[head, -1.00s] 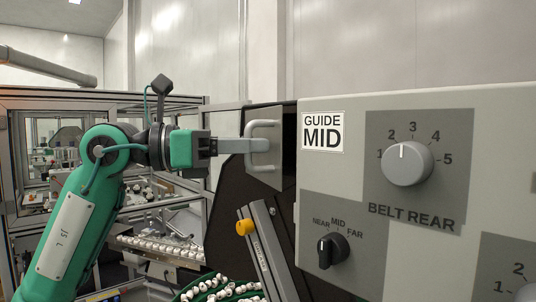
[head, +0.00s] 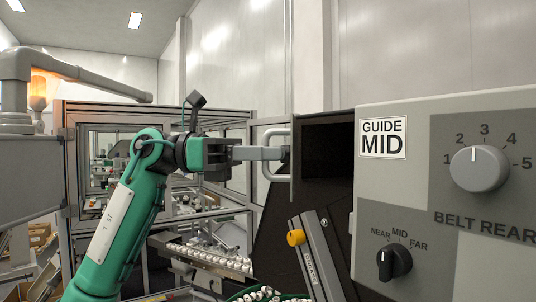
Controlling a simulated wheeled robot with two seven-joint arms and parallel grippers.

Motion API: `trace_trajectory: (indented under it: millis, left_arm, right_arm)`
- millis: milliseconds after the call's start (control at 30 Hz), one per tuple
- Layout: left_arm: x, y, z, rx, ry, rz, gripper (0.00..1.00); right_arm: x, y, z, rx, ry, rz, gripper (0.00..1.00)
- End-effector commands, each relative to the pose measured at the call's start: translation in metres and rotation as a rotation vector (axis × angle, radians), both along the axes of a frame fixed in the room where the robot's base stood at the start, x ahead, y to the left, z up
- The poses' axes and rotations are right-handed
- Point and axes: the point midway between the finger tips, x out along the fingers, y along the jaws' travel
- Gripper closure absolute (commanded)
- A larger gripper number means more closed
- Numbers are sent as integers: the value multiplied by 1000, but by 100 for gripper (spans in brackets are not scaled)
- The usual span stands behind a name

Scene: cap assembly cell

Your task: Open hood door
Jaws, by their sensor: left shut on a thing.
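The hood door (head: 291,196) shows nearly edge-on as a thin grey panel, swung out to the left of a dark opening (head: 328,148) beside the control box. Its pale D-shaped handle (head: 267,168) sticks out on the door's left side. My left gripper (head: 280,153) reaches in from the left, and its fingers are shut on the handle. The handle partly hides the fingertips. My right gripper is not in view.
A grey control box (head: 420,270) with dials and a "GUIDE MID" label fills the right side. Below the door are a slanted rail with a yellow knob (head: 296,237) and a green-rimmed bowl of white caps (head: 262,294). A framed cell (head: 150,107) stands behind my left arm.

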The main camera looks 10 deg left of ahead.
Motion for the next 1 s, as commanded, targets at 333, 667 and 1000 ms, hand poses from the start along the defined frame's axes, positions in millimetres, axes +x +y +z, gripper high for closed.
trace_trajectory:
  millis: [333,667,1000]
  left_arm:
    - [0,0,0,1,0,1,75]
    - [1,6,-2,1,0,2,75]
    - [3,76,-4,-1,0,5,75]
  right_arm:
    - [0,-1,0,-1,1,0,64]
    - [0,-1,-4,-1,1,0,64]
    - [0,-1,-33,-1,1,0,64]
